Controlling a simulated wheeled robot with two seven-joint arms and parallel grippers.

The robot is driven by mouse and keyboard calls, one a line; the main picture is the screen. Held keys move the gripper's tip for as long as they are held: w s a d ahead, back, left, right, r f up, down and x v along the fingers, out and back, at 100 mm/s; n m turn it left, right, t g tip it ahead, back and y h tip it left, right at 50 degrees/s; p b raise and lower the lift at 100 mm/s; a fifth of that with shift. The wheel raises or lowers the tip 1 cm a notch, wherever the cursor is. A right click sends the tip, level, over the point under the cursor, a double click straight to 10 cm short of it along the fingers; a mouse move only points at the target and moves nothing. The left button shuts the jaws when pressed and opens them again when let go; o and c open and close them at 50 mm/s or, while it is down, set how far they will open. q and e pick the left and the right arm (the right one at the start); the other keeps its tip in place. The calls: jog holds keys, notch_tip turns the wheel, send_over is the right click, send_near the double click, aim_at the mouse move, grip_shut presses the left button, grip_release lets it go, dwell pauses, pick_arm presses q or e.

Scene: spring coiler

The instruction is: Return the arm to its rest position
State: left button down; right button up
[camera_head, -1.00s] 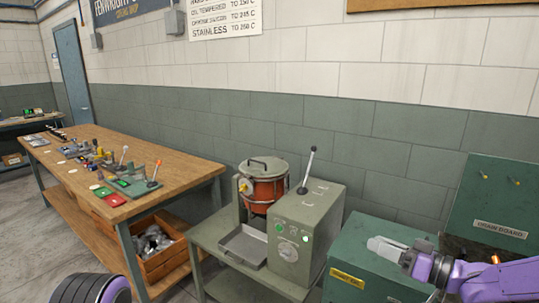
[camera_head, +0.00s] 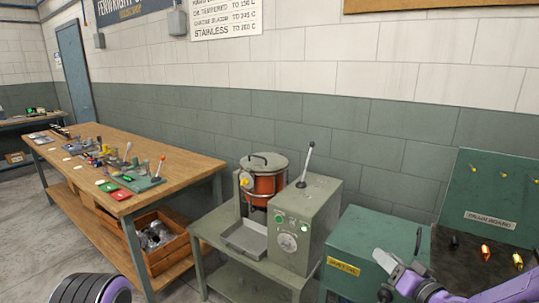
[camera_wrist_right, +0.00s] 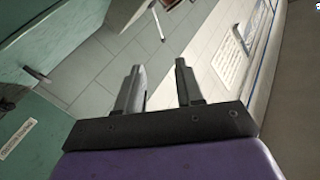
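My right gripper (camera_head: 382,261) is in front of the green cabinet at the right of the head view, on its purple arm. In the right wrist view its two fingers (camera_wrist_right: 158,82) stand apart with nothing between them, so it is open and empty. A dark ringed, purple-ended part of my own body shows at the bottom left of the head view. My left gripper is not in view.
The green cabinet (camera_head: 365,240) with a yellow label stands close behind my right gripper. The drain board (camera_head: 490,200) with small coloured pieces is to its right. A grey machine (camera_head: 305,225) with a lever and red pot (camera_head: 266,184) stands left. A wooden workbench (camera_head: 185,172) is further left.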

jog(key=s+f+m+g+h, duration=0.1)
jog(key=s+f+g+h, duration=0.1)
jog(key=s+f, duration=0.35)
jog(key=s+d+f+m+g+h+b, duration=0.1)
jog(key=s+f+m+g+h, duration=0.1)
jog(key=f, duration=0.7)
jog(key=s+f+m+g+h, duration=0.1)
jog(key=s+f+g+h, duration=0.1)
jog(key=s+f, duration=0.35)
jog(key=s+f+g+h, duration=0.1)
jog(key=s+f+g, duration=0.2)
jog(key=s+f, duration=0.4)
jog(key=s+f+g+h+b, duration=0.1)
jog(key=s+f+g, duration=0.3)
jog(key=s+f, duration=0.4)
jog(key=s, duration=0.7)
jog(key=shift+s, duration=0.35)
jog(key=shift+a+f, duration=0.1)
